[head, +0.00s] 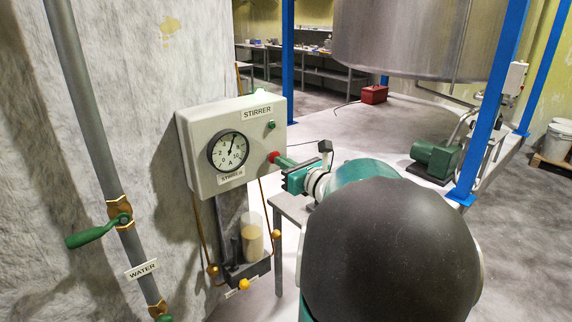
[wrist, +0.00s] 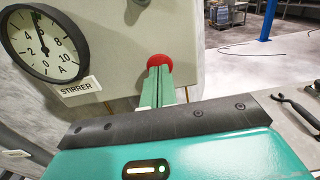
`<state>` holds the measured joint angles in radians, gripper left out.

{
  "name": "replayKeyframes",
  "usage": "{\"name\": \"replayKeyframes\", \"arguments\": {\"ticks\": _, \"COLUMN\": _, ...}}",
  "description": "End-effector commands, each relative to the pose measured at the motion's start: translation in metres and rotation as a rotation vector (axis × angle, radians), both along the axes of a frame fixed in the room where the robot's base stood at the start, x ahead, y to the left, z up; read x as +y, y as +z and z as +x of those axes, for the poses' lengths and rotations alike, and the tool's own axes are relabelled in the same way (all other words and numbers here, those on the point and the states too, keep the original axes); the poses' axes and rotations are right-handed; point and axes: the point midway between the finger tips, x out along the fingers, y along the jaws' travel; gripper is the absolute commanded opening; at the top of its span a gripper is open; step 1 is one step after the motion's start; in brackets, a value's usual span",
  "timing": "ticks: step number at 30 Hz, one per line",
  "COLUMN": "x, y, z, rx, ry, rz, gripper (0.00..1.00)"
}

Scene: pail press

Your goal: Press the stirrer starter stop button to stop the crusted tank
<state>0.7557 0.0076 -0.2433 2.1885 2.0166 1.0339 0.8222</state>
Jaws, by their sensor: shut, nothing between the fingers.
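The stirrer starter is a pale grey box (head: 207,178) labelled STIRRER, mounted by the wall. Its round ammeter (head: 228,152) is on the front, with the needle near upright; the dial also shows in the wrist view (wrist: 41,42). The red stop button (head: 273,157) is at the right of the box front. In the wrist view the red button (wrist: 160,61) shows just beyond the fingertips. My gripper (head: 284,160) is shut and empty, its green fingers (wrist: 157,80) pointing at the button. The tips overlap the button's lower part; I cannot tell whether they touch it.
A pipe labelled WATER (head: 141,270) with a green valve lever (head: 92,236) stands at the left. A beaker (head: 252,240) rests on a small shelf below the box. A steel tank (head: 415,40) stands behind, beside blue posts.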

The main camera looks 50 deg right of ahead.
Motion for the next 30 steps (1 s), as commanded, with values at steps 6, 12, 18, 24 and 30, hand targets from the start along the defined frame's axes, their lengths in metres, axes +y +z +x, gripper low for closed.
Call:
{"name": "replayKeyframes", "arguments": {"ticks": 6, "x": -0.001, "y": 0.000, "z": 0.008, "rx": -0.001, "ry": 0.001, "rz": -0.001, "gripper": 0.00}}
{"name": "replayKeyframes", "arguments": {"ticks": 12, "x": 0.000, "y": 0.000, "z": 0.008, "rx": -0.001, "ry": 0.001, "rz": -0.001, "gripper": 0.00}}
{"name": "replayKeyframes", "arguments": {"ticks": 18, "x": 0.000, "y": 0.000, "z": -0.001, "rx": 0.000, "ry": 0.000, "rz": -0.001, "gripper": 0.00}}
{"name": "replayKeyframes", "arguments": {"ticks": 24, "x": 0.002, "y": 0.000, "z": -0.020, "rx": -0.001, "ry": -0.001, "rz": -0.001, "gripper": 0.00}}
{"name": "replayKeyframes", "arguments": {"ticks": 30, "x": 0.004, "y": 0.001, "z": -0.038, "rx": -0.001, "ry": 0.000, "rz": -0.001, "gripper": 0.00}}
